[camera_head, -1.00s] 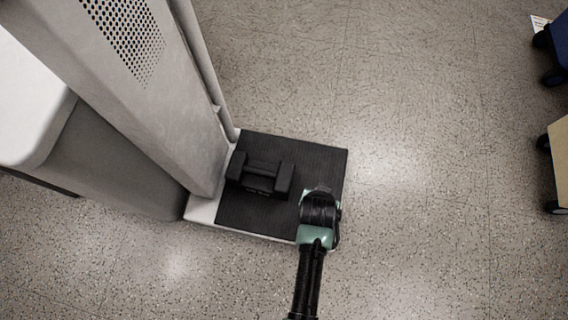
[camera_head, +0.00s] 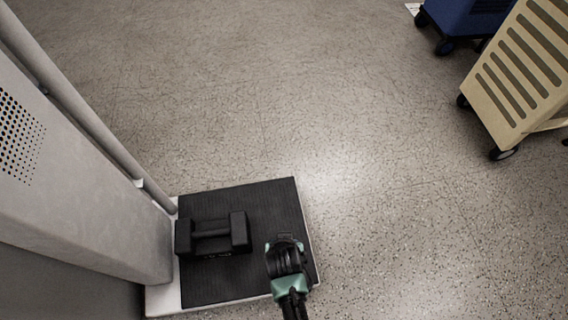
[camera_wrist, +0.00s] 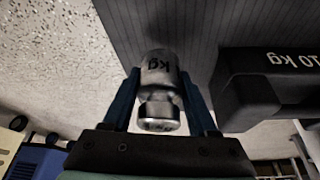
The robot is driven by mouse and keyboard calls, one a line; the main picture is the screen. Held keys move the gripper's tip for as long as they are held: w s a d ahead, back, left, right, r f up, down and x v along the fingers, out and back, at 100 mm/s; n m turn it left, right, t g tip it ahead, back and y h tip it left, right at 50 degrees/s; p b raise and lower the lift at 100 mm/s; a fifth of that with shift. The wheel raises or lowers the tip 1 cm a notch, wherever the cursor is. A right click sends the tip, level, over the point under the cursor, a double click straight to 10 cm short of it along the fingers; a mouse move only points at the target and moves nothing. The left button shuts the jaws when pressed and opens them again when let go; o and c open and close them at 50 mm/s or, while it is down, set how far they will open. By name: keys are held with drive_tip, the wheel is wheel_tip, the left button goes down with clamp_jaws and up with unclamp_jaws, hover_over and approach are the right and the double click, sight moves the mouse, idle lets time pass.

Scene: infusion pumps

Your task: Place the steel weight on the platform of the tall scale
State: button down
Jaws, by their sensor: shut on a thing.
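The steel weight (camera_wrist: 158,68) is a small shiny metal cylinder with a narrow neck and "kg" marked on it. In the wrist view my gripper (camera_wrist: 160,82) is shut on it, with one blue finger on each side. In the head view my gripper (camera_head: 286,260) is over the right front part of the tall scale's black ribbed platform (camera_head: 268,205) and hides the weight. The platform also shows in the wrist view (camera_wrist: 205,22). I cannot tell whether the weight touches it. The scale's grey column (camera_head: 80,215) rises at the left.
A black dumbbell (camera_head: 212,235) marked "10 kg" lies on the platform's left part, beside my gripper; it also shows in the wrist view (camera_wrist: 270,88). A beige slatted cart (camera_head: 520,75) and a blue wheeled unit (camera_head: 465,18) stand at upper right. The floor between is clear.

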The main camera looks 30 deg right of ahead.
drive_tip(key=shift+w+f+b, duration=0.2)
drive_tip(key=shift+f+b, duration=1.15)
drive_tip(key=shift+f, duration=0.3)
drive_tip(key=shift+f, duration=0.1)
drive_tip(key=shift+c, duration=0.9)
unclamp_jaws()
drive_tip(key=shift+s+f, duration=0.15)
drive_tip(key=p+v, duration=0.8)
drive_tip(key=v, duration=0.4)
drive_tip(key=shift+p, duration=0.35)
drive_tip(key=shift+a, duration=0.1)
